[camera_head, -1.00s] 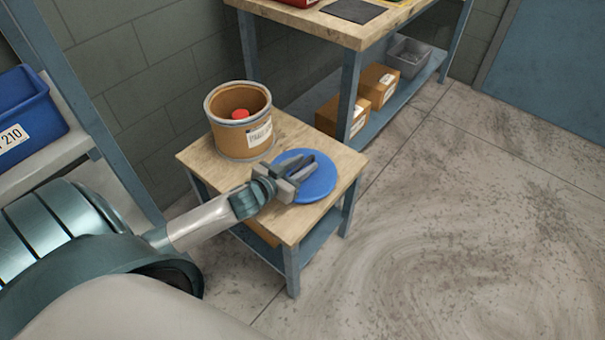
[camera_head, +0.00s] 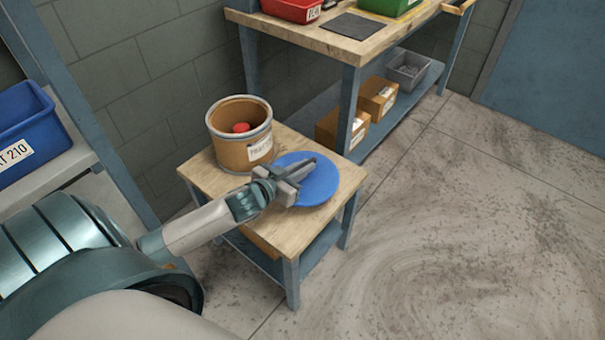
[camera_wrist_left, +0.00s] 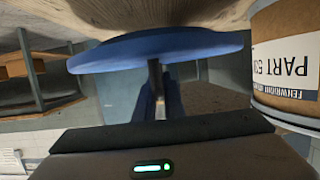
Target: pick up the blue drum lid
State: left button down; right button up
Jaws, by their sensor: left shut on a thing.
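The blue drum lid (camera_head: 318,187) is a flat round disc over the right part of a small wooden-topped stand (camera_head: 283,226). My left gripper (camera_head: 296,178) is above the lid, its fingers together on the lid's handle. The left wrist view shows the lid (camera_wrist_left: 170,48) nearly edge-on, with the closed fingers (camera_wrist_left: 158,85) at its middle. The handle is mostly hidden by the fingers. I cannot tell for sure whether the lid touches the stand top. The open brown drum (camera_head: 243,153) stands beside it, with a red thing (camera_head: 241,127) inside. My right gripper is out of view.
A workbench (camera_head: 330,42) with red and green bins stands behind, with cardboard boxes (camera_head: 376,98) and a grey bin (camera_head: 408,70) on its lower shelf. A blue bin (camera_head: 32,135) is on a shelf at left. The floor at right is clear.

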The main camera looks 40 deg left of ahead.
pick_arm(q)
jog(key=w+d+r+p, duration=0.1)
jog(key=w+d+r, duration=0.5)
jog(key=w+d, duration=0.1)
jog(key=shift+w+d+r, duration=0.15)
jog(key=shift+d+r, duration=0.1)
jog(key=shift+d, duration=0.6)
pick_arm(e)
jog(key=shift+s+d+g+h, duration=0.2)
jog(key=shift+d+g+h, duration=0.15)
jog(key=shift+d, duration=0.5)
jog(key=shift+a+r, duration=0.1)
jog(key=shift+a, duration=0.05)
